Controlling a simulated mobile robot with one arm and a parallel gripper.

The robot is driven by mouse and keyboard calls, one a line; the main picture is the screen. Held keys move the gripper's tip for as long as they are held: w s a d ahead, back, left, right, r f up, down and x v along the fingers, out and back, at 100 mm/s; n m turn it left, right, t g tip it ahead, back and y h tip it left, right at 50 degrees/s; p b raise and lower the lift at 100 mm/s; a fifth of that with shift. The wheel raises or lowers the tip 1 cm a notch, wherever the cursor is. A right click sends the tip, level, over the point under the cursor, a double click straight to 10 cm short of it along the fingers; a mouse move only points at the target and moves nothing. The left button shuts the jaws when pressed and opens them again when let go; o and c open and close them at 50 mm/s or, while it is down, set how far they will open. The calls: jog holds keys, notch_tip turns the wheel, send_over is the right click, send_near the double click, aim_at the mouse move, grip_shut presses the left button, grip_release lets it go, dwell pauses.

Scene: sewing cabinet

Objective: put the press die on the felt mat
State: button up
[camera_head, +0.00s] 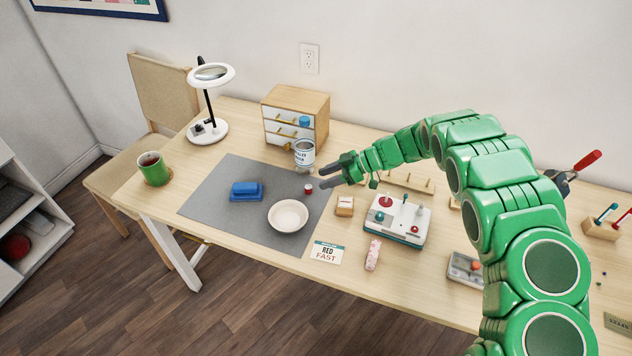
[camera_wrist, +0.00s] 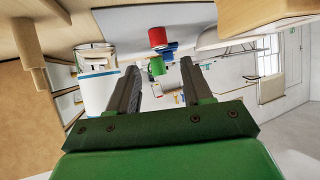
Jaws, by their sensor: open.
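The grey felt mat (camera_head: 222,205) lies flat on the left half of the table; part of it shows in the wrist view (camera_wrist: 200,15). A small red cylinder with a pale band (camera_head: 308,188) stands on the mat near its right edge; it also shows in the wrist view (camera_wrist: 157,37). I cannot tell for sure whether it is the press die. My gripper (camera_head: 323,178) is open and empty, low over the table by the mat's right corner, just right of the red cylinder and apart from it. In the wrist view the fingers (camera_wrist: 160,68) are spread.
A white tin (camera_head: 304,155) stands close behind my gripper, before a small drawer cabinet (camera_head: 296,112). A bowl (camera_head: 288,216) and a blue object (camera_head: 246,191) sit on the mat. A wooden block (camera_head: 344,206) and a machine with red knobs (camera_head: 398,218) stand to the right.

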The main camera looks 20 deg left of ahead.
jog(key=v, duration=0.6)
jog(key=shift+d+r, duration=0.1)
jog(key=shift+d, duration=0.15)
